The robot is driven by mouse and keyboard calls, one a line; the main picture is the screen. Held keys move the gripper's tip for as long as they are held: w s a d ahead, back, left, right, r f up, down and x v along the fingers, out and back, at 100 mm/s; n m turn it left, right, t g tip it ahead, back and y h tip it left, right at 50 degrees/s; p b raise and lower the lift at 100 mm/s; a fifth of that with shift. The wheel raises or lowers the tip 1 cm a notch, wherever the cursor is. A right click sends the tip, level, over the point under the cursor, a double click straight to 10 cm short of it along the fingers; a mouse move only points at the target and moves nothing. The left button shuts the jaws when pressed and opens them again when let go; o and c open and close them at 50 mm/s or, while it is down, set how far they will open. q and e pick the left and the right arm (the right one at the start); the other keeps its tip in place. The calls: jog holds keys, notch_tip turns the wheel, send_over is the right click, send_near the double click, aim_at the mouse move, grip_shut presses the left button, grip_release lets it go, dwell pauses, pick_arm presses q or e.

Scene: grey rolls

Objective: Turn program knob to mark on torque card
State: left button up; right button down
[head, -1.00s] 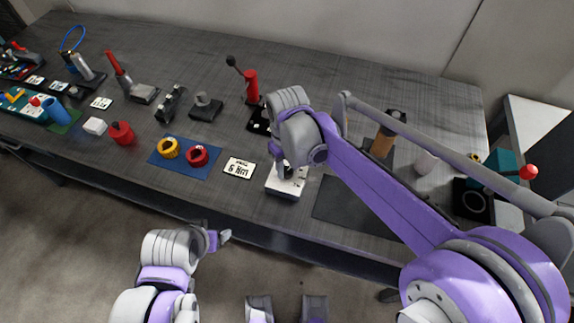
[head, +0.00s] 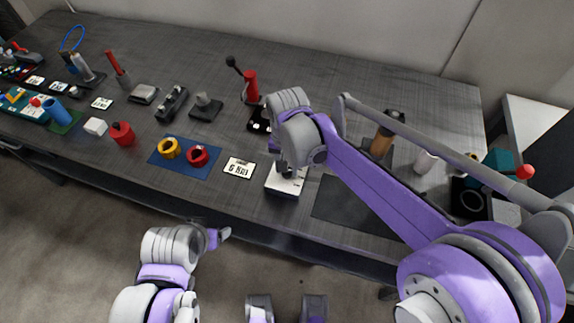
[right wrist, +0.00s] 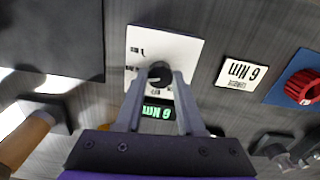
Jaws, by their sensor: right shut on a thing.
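The white program box (head: 285,186) stands near the table's front edge under my right gripper. In the right wrist view its white top (right wrist: 182,50) carries a black knob (right wrist: 159,68) and a dark display (right wrist: 158,113) with green figures, upside down, that look like 6 Nm. My right gripper (right wrist: 160,78) is shut on the knob, one finger on each side. The white torque card (head: 239,168) lies left of the box and reads 6 Nm; it also shows in the right wrist view (right wrist: 242,73). My left gripper (head: 222,234) hangs before the table, its jaws unclear.
A dark mat (head: 350,205) lies right of the box. Several tools stand farther back. My right arm hides part of the table.

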jog(key=shift+m, duration=0.6)
jog(key=c, duration=0.5)
grip_release()
notch_tip(320, 180, up, 11)
jog(key=shift+f+p, duration=0.1)
jog(key=shift+p, duration=0.4)
jog(key=shift+d, duration=0.1)
jog(key=s+d+f+n+t+p, duration=0.1)
jog(key=s+d+f, duration=0.1)
jog(key=s+d, duration=0.3)
jog(key=s+d+f+n+t+p, duration=0.1)
jog(key=s+d+f+t, duration=0.1)
jog(key=s+d, duration=0.3)
jog(key=s+d+f+n+t+p, duration=0.1)
jog(key=s+d+t, duration=0.1)
jog(key=s+d, duration=0.4)
jog(key=shift+d+f+n+p, duration=0.3)
jog(key=shift+d+f+n, duration=0.1)
jog(key=shift+d, duration=0.3)
